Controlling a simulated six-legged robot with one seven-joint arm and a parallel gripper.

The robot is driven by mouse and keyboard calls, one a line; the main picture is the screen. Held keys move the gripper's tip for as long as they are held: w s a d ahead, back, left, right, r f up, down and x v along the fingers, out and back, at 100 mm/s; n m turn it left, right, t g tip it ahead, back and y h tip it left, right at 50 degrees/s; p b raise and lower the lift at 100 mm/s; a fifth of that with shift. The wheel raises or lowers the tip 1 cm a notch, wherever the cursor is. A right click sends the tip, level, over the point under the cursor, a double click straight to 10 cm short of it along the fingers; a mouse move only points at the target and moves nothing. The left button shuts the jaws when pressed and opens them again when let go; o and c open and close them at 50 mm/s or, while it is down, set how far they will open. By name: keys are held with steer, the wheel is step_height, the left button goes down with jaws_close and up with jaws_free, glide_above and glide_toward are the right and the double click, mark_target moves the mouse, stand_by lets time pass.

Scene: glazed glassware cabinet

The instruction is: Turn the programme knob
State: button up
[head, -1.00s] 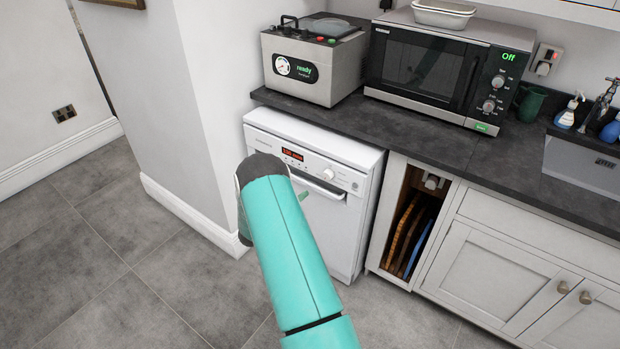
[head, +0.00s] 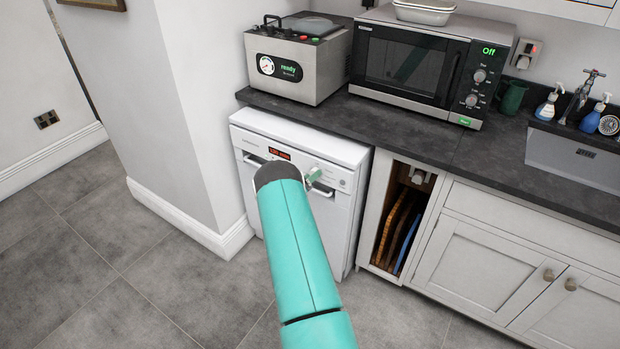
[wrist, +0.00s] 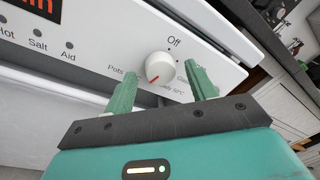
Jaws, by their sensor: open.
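The programme knob (wrist: 160,66) is a round white dial on the front panel of a white dishwasher (head: 345,150). Its red mark points to the lower left, with "Off" printed above it and "Pots" to its left. My gripper (wrist: 161,72) is open, with one green finger on each side of the knob in the wrist view. Gaps show between knob and fingers; I cannot tell their exact depth from the panel. In the head view my gripper (head: 313,180) is at the panel, mostly behind my teal arm, and the knob is hidden or too small to make out.
An open slot with boards (head: 396,230) stands right of the dishwasher. A wall (head: 195,110) is to its left. The grey floor in front is clear.

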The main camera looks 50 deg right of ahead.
steer(key=shift+d, duration=0.15)
steer(key=c, duration=1)
